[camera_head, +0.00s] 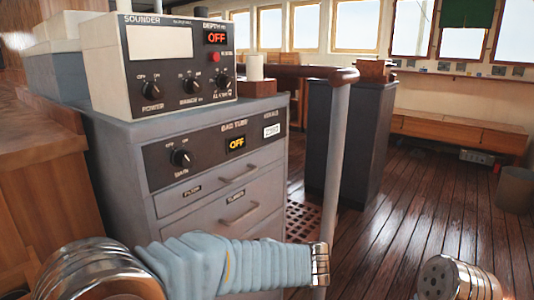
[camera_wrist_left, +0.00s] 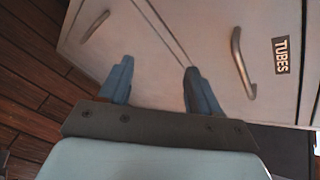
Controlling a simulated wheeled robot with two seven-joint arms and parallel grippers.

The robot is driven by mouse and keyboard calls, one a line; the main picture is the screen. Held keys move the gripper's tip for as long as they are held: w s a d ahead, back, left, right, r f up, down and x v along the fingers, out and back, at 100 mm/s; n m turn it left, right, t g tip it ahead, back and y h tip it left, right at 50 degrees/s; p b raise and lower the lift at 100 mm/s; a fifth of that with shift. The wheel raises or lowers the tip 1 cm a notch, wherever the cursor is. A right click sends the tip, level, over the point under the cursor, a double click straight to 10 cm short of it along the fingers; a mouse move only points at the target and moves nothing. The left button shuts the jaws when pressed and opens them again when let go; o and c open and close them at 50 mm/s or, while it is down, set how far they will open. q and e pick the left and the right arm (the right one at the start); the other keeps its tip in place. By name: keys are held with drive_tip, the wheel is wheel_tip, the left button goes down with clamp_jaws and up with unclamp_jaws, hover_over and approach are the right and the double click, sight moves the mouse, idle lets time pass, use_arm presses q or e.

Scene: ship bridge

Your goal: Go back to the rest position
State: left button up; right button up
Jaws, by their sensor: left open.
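My left gripper (camera_wrist_left: 157,84) is open in the left wrist view, with its two blue fingertips apart and nothing between them. It is in front of the grey cabinet (camera_wrist_left: 160,30), whose drawer fronts and handles lie beyond the fingers; I cannot tell the exact gap. In the head view, my left arm (camera_head: 235,262) with its pale blue sleeve reaches across the lower left, in front of the cabinet (camera_head: 120,165). The left fingers do not show there. A metal part of my right arm (camera_head: 455,278) shows at the lower right; the right gripper is out of view.
A depth sounder (camera_head: 165,75) reading OFF stands on the cabinet. A grey post with a wooden rail (camera_head: 337,150) rises just right of it. A dark cabinet (camera_head: 375,140) stands behind. The plank floor (camera_head: 420,225) is open at the right, before a wooden bench (camera_head: 455,130).

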use_arm(q)
drive_tip(key=s+a+f+n+g+h+p, duration=0.1)
drive_tip(key=s+f+g+h, duration=0.25)
drive_tip(key=f, duration=0.75)
drive_tip(key=s+a+f+n+g+h, duration=0.2)
drive_tip(key=s+f+g, duration=0.15)
drive_tip(key=f, duration=0.75)
drive_tip(key=s+a+f+n+h+p, duration=0.1)
drive_tip(key=s+a+f+n+h, duration=0.1)
drive_tip(key=s+f+n+h, duration=0.5)
drive_tip(key=s+f+n, duration=0.6)
drive_tip(key=f+n, duration=0.1)
drive_tip(key=n, duration=0.2)
drive_tip(key=shift+s+a+f+n+p, duration=0.3)
drive_tip(key=shift+a+p, duration=0.05)
drive_tip(key=shift+a, duration=0.05)
